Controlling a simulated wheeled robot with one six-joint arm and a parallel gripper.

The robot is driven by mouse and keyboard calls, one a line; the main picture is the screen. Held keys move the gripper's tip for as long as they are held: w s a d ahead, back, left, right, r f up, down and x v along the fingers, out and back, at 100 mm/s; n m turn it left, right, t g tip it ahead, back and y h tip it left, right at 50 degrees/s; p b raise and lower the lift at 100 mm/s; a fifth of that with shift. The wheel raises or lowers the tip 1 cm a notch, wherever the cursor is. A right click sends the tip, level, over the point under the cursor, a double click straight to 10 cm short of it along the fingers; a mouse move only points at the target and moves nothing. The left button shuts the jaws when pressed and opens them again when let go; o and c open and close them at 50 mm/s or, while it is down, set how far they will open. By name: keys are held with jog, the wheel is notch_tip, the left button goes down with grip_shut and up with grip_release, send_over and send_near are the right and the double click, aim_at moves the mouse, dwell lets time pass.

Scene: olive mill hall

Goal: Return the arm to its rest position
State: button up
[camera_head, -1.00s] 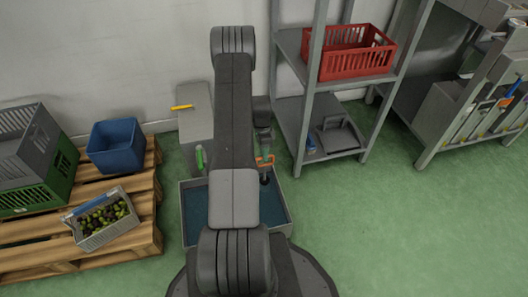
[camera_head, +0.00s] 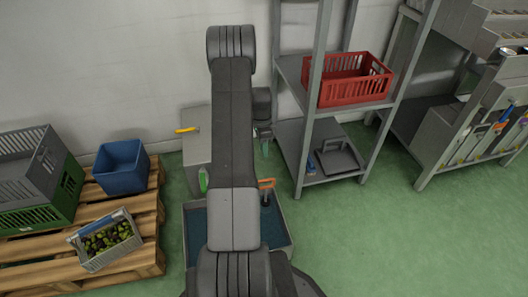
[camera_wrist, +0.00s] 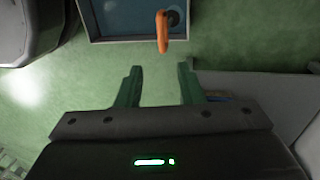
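My arm stands across the middle of the head view, from the bottom up past the grey basin. My gripper shows only in part beside the arm in the head view (camera_head: 264,144). In the wrist view my gripper (camera_wrist: 159,82) is open, with its two green fingers apart and bare green floor between them. An orange-handled tool (camera_head: 266,184) rests in the grey basin (camera_head: 291,238) below it. The handle also shows in the wrist view (camera_wrist: 162,32), beyond the fingertips and apart from them. Part of the basin is hidden by the arm.
A grey cabinet (camera_head: 196,150) with a yellow-handled item stands by the wall behind the basin. A metal shelf (camera_head: 311,130) with a red crate (camera_head: 350,88) is close right. A pallet (camera_head: 140,240) at left bears crates, a blue bin (camera_head: 121,168) and an olive basket (camera_head: 106,243). Floor at right is clear.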

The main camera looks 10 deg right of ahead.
jog(key=s+f+b, duration=0.1)
jog(key=f, duration=0.4)
jog(key=f+b, duration=0.2)
jog(key=f, duration=0.4)
jog(key=s+f+b, duration=0.1)
jog(key=f+b, duration=0.1)
jog(key=f, duration=0.3)
jog(key=shift+s+f, duration=0.2)
jog(key=shift+s, duration=0.1)
jog(key=shift+r, duration=0.15)
